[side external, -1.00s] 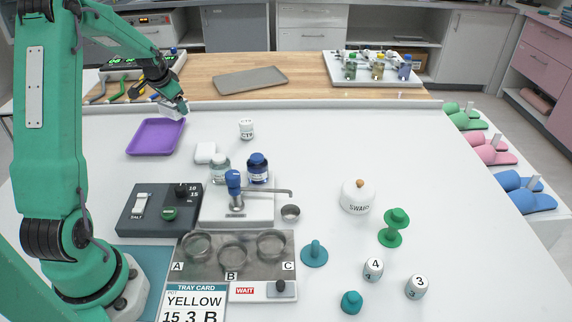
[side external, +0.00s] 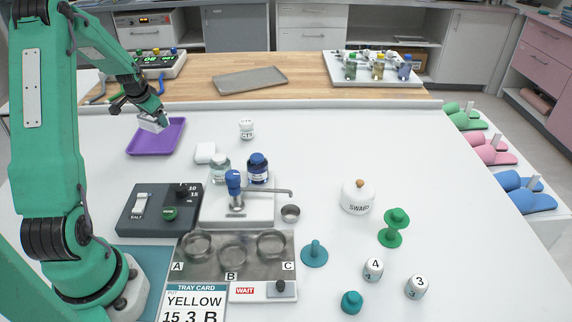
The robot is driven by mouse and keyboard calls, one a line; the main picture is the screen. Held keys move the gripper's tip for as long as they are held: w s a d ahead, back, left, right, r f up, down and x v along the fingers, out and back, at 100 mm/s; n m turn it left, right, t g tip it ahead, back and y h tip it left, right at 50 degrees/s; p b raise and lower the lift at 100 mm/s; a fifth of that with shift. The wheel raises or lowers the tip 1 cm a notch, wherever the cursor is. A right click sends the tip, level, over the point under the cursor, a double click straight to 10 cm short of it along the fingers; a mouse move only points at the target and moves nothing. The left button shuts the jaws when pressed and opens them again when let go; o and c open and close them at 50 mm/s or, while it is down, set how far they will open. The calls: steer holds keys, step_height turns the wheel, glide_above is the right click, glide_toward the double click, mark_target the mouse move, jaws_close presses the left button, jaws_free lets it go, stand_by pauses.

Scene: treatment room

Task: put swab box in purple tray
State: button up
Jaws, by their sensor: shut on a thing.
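The purple tray (side external: 150,148) lies flat on the white table at the left, beyond the grey device. My gripper (side external: 158,121) is over the back-left part of the tray and points down. It is shut on a small white box (side external: 149,124), which I take for the swab box. The box looks tilted and sits at or just above the tray; I cannot tell whether it touches the tray floor. My fingers hide part of the box.
A white block (side external: 205,152), a small white jar (side external: 246,129) and two bottles (side external: 258,168) stand right of the tray. A swabs pot (side external: 357,196) stands farther right. A wooden counter (side external: 310,90) borders the table's back. The table's back middle is clear.

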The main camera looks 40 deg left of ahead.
steer(key=shift+f, duration=2.1)
steer(key=o, duration=0.9)
steer(key=shift+f, duration=0.1)
steer(key=shift+o, duration=0.2)
steer(key=shift+r, duration=0.2)
steer(key=shift+v, duration=0.95)
steer(key=v, duration=1)
steer(key=shift+s, duration=0.1)
